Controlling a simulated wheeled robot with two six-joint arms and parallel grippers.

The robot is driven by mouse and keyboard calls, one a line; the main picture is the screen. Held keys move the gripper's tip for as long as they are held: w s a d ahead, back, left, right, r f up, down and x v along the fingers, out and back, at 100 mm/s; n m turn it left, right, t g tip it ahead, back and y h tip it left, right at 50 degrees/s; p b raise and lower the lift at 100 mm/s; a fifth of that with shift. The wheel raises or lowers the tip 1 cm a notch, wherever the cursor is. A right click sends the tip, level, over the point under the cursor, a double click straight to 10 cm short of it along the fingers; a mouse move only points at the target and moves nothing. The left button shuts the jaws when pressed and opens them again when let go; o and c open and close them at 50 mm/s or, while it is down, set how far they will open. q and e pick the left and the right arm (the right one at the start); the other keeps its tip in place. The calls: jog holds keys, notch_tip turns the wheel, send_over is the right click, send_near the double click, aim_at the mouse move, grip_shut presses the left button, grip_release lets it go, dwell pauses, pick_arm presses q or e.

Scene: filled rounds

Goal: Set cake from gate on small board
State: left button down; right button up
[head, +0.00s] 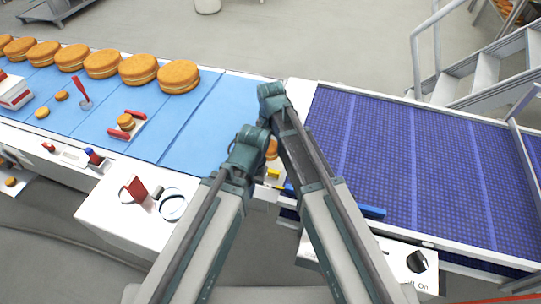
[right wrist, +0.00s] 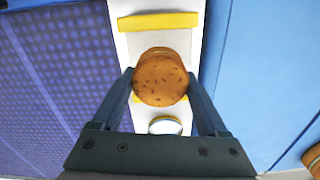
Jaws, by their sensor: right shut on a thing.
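My right gripper (right wrist: 160,80) is shut on a round golden-brown cake (right wrist: 161,78) with dark specks, one finger on each side. Below the cake is a white strip with yellow bars (right wrist: 158,21), which look like the gate. In the head view the cake (head: 271,148) shows only partly between my arm links, which hide most of the right gripper. A small white board (head: 139,128) with red ends lies on the blue belt, left of my arms, with a small cake on it. Which board is the small one I cannot tell for sure. My left gripper cannot be made out.
Large cakes (head: 178,77) line the far edge of the blue belt (head: 215,135). A purple belt (head: 420,160) is on the right. A white ledge (head: 115,215) in front holds a red piece and rings. A round white object (right wrist: 165,125) sits near the held cake.

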aim_at(271, 154)
jog(key=shift+f+b, duration=1.5)
jog(key=shift+f, duration=0.25)
jog(key=shift+f, duration=0.1)
jog(key=o, duration=0.8)
jog(key=shift+c, duration=0.2)
notch_tip(271, 154, up, 12)
jog(key=p, duration=1.2)
jog(key=shift+r, duration=0.2)
